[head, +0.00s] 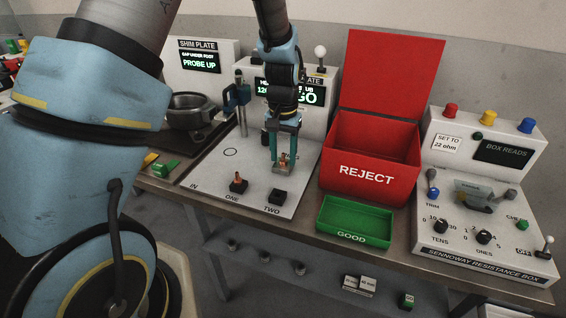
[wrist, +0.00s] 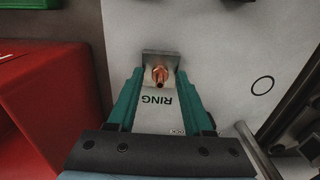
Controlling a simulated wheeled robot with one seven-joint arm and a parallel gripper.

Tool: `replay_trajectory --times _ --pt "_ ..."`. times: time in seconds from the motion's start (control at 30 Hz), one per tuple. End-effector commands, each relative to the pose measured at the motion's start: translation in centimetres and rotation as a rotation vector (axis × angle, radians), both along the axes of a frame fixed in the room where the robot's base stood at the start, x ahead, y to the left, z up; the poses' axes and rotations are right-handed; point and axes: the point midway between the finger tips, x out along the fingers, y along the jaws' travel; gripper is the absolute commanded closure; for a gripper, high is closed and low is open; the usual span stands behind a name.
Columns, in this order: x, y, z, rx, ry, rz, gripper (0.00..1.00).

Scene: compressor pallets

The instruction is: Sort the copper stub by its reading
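A copper stub (head: 283,160) stands upright on a small grey block (head: 282,170) on the white gauge plate. It also shows in the wrist view (wrist: 160,75), with its grey block (wrist: 161,56) beneath. My gripper (head: 285,156) points down over it, its green fingers on either side. In the wrist view my gripper (wrist: 160,76) shows a gap between each finger and the copper. A second copper-topped piece (head: 238,182) stands at mark ONE. A dark block (head: 278,197) is at TWO.
The open red REJECT box (head: 368,190) and the green GOOD tray (head: 352,237) stand right of the plate. The resistance box (head: 470,253) is farther right. A shim plate station (head: 200,60) and a dark ring-shaped fixture (head: 190,112) are at left.

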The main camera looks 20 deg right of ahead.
Motion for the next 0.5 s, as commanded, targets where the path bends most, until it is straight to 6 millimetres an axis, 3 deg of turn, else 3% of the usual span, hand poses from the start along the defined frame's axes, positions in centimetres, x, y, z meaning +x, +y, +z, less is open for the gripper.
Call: replay_trajectory --times 0.07,0.4,0.5 --pt "0.00 0.00 0.00 0.000 0.000 0.000 0.59" --pt "0.00 0.00 0.00 0.000 0.000 0.000 0.98" --pt "0.00 0.00 0.00 0.000 0.000 0.000 1.00"
